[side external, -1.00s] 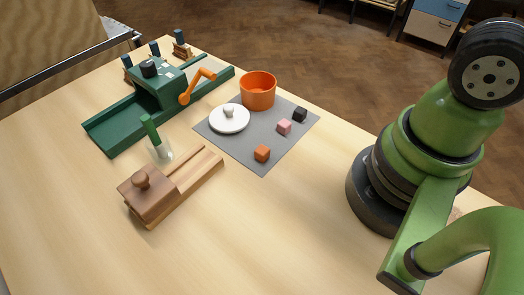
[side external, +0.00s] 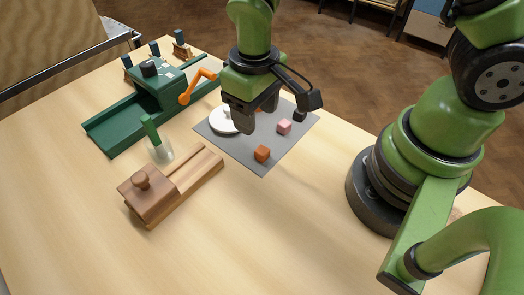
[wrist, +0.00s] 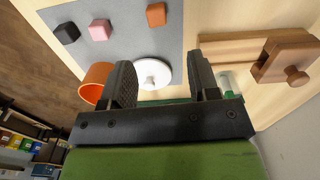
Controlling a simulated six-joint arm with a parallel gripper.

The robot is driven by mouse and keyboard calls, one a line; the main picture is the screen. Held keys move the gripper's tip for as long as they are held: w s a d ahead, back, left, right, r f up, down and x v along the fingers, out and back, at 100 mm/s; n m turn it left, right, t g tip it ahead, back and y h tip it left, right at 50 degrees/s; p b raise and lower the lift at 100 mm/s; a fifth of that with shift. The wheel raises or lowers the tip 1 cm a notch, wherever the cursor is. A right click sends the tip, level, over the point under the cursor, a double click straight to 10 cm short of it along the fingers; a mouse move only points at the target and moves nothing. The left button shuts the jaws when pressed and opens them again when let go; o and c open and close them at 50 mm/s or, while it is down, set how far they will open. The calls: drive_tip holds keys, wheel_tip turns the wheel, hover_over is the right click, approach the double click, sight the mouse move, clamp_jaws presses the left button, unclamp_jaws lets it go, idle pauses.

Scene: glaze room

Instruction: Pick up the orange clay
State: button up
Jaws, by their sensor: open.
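The orange clay is a small cube (side external: 262,153) on the grey mat (side external: 260,168), near the mat's front corner in the side view. In the wrist view the orange clay (wrist: 156,14) is at the top edge, beyond the fingers. My gripper (side external: 254,114) hangs over the mat's back part with its fingers pointing down, apart from the clay. In the wrist view its two fingers (wrist: 162,74) are spread with nothing between them. A white lid (wrist: 152,70) shows past the gap between the fingers.
A pink cube (side external: 284,127) and a black cube (side external: 300,115) sit near the clay. An orange pot (wrist: 97,80) is mostly hidden by my gripper in the side view.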

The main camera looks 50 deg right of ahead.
sight(259, 148)
drive_tip(key=f, duration=0.9)
drive_tip(key=shift+s+d+f, duration=0.15)
drive_tip(key=shift+s+f, duration=0.05)
drive_tip(key=shift+f, duration=0.05)
drive_tip(key=shift+c, duration=0.2)
drive_tip(key=c, duration=1)
